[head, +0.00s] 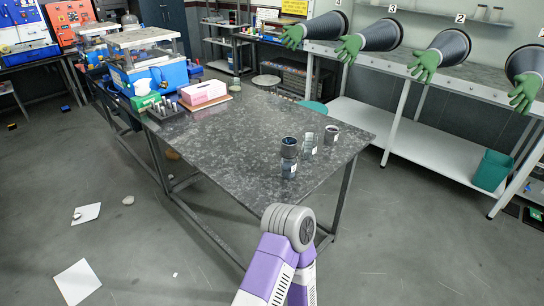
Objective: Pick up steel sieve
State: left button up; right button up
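On the near right part of the dark stone-topped table (240,135) stand several small vessels. A dark-rimmed cylinder with a bluish inside (289,148) sits on or right in front of a clear labelled jar (288,168). Another clear labelled jar (310,147) stands to its right. A grey metallic cup-like cylinder (331,134) stands farther right. Either the dark cylinder or the metallic one could be the steel sieve; at this size I cannot tell. Neither of my grippers shows. A purple and grey link of my arm rises at the bottom centre, in front of the table.
A pink box (203,93), a dark rack with small cylinders (166,108) and a green box (146,102) stand at the table's far left. Gloved ports line the right wall above a white shelf. Papers (77,281) lie on the left floor. The table's middle is clear.

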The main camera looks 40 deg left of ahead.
aim_at(288, 151)
jog(key=u, duration=1.55)
